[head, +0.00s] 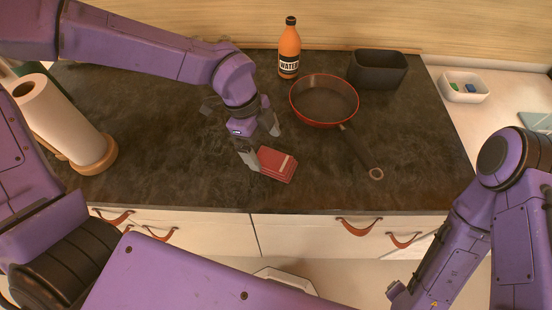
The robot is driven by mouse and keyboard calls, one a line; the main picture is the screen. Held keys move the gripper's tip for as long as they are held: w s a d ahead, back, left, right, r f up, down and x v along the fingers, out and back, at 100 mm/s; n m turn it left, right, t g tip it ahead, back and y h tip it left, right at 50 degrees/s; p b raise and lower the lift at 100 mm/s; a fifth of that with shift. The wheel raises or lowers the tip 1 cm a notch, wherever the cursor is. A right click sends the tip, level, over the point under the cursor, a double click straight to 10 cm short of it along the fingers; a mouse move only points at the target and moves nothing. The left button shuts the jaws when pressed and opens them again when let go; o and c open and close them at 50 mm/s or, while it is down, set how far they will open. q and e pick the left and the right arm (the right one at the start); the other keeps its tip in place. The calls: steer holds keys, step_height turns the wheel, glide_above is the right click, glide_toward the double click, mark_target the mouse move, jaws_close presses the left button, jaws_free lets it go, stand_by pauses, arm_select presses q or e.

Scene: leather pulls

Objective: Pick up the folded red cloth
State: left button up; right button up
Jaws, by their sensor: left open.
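The folded red cloth (277,164) lies flat on the dark countertop, near its front edge and left of the pan handle. My left gripper (262,150) reaches down from the upper left and is open. One grey finger is at the cloth's left edge, and the other is behind it, above the counter. I cannot tell whether the finger touches the cloth.
A red-rimmed frying pan (323,99) stands right of the cloth, handle toward the front. An orange water bottle (289,50) and a dark bin (378,70) stand behind. A paper towel roll (57,120) is at left. The dark countertop (160,150) is clear left of the cloth.

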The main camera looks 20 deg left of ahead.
mark_target(274, 160)
arm_select(q)
steer(key=x, duration=0.2)
steer(key=p+x, duration=0.1)
steer(key=x, duration=0.1)
steer(key=shift+d+f, duration=0.15)
steer(key=shift+d, duration=0.3)
steer(key=shift+d+f, duration=0.25)
steer(key=shift+f, duration=0.15)
steer(key=shift+a, duration=0.1)
steer(key=c, duration=1.2)
steer(key=shift+r, duration=0.1)
